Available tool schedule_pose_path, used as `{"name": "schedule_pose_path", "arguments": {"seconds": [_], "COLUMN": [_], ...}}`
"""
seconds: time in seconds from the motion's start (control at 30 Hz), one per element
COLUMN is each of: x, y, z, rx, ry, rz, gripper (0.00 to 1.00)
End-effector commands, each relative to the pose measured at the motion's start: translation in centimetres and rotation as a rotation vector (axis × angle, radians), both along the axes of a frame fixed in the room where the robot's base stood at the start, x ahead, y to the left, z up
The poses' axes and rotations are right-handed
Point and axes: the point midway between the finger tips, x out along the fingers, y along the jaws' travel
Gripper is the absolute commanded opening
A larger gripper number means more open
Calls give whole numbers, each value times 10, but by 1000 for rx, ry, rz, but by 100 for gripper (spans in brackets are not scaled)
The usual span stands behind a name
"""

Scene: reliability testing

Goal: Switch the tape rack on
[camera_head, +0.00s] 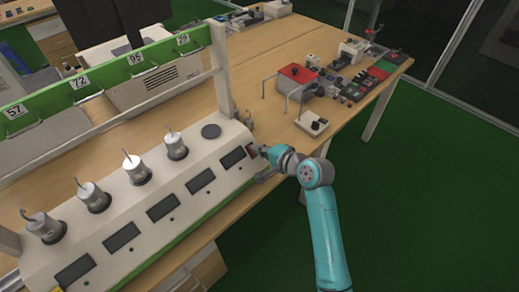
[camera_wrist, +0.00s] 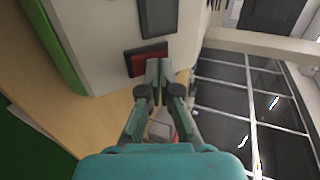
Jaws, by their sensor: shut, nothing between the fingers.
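The tape rack is a long cream console (camera_head: 150,190) with a green rail (camera_head: 110,75) above it, on the wooden table. Its sloped front carries a row of dark displays. A red rocker switch (camera_head: 251,151) sits at the console's right end, and it also shows in the wrist view (camera_wrist: 139,64) beside a dark display (camera_wrist: 158,17). My gripper (camera_head: 261,154) is shut and empty, its fingertips right at the switch. In the wrist view the fingertips (camera_wrist: 159,72) overlap the switch's edge; I cannot tell whether they touch it. The switch's position is unclear.
Several metal weights (camera_head: 132,168) stand on the console under numbered hooks. A white post (camera_head: 221,75) rises near its right end. A small white box (camera_head: 312,123) and a red-topped device (camera_head: 297,74) stand to the right. Green floor (camera_head: 430,180) lies open beyond the table edge.

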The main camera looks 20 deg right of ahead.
Motion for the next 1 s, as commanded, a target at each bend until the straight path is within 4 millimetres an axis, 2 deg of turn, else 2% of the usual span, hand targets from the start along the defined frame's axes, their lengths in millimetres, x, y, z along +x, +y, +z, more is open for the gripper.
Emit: {"name": "schedule_pose_path", "arguments": {"seconds": [0.17,0.47,1.0], "x": [7,5,5], "y": [3,3,3], "z": [2,0,16], "rx": [-32,-26,-26], "ry": [63,61,59], "rz": [5,3,4], "gripper": [0,0,0]}}
